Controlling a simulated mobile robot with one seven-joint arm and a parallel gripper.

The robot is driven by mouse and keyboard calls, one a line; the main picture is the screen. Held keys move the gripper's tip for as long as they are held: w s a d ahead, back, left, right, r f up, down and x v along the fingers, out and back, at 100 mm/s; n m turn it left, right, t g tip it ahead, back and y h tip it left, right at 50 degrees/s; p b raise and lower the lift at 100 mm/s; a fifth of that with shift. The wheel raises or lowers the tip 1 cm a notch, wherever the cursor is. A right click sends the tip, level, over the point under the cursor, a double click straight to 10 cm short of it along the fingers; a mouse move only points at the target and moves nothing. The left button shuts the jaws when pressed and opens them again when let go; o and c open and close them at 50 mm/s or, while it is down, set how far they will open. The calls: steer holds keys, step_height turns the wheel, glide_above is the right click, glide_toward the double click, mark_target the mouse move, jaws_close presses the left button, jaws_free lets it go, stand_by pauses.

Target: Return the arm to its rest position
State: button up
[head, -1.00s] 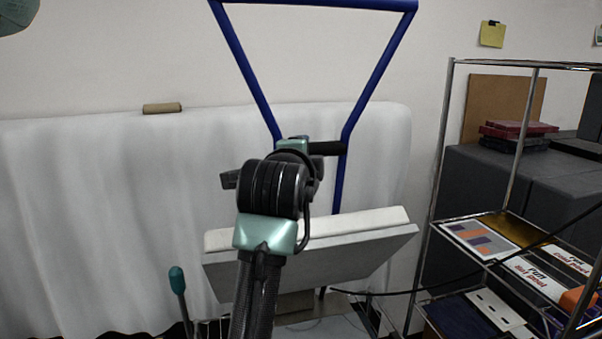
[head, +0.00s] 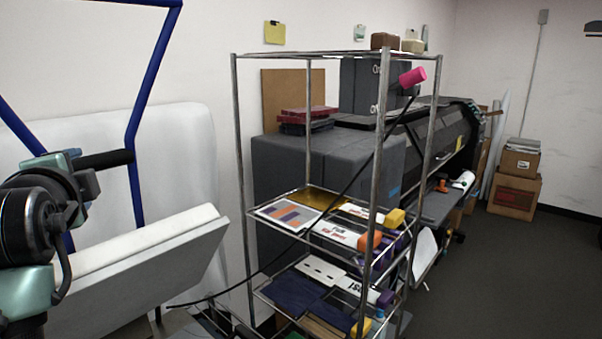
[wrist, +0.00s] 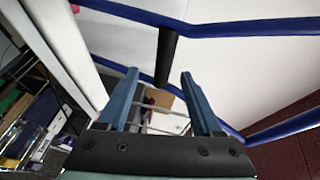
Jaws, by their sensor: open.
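My arm, black and green, shows at the left edge of the head view, raised in front of a blue-framed cart. My gripper (wrist: 160,105) shows in the wrist view with its two blue fingers spread apart. It is open, and nothing sits between the fingers. A black handle grip (wrist: 166,57) on the blue tube frame (wrist: 235,29) lies beyond the fingertips. In the head view the blue frame (head: 150,80) rises behind my arm, and the gripper's fingers cannot be made out there.
A white padded board (head: 140,262) is tilted beside my arm. A metal wire shelf (head: 240,160) with signs and rolls stands to its right. A large dark printer (head: 430,140) is behind the shelf. Open floor (head: 500,270) lies at the far right.

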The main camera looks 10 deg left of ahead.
steer(key=d+r+n+t+h, duration=0.2)
steer(key=d+r+t, duration=0.25)
steer(key=d, duration=0.75)
steer(key=d+r+n+t+h, duration=0.25)
steer(key=d+r+t, duration=0.2)
steer(key=d, duration=0.85)
steer(key=s+d+r+n+t+h, duration=0.2)
steer(key=s+d+r, duration=0.1)
steer(key=s+d, duration=0.3)
steer(key=s+d+r+n+t+h, duration=0.3)
steer(key=s+d, duration=0.3)
steer(key=d, duration=0.1)
steer(key=shift+d+r+b, duration=0.35)
steer(key=shift+d, duration=0.05)
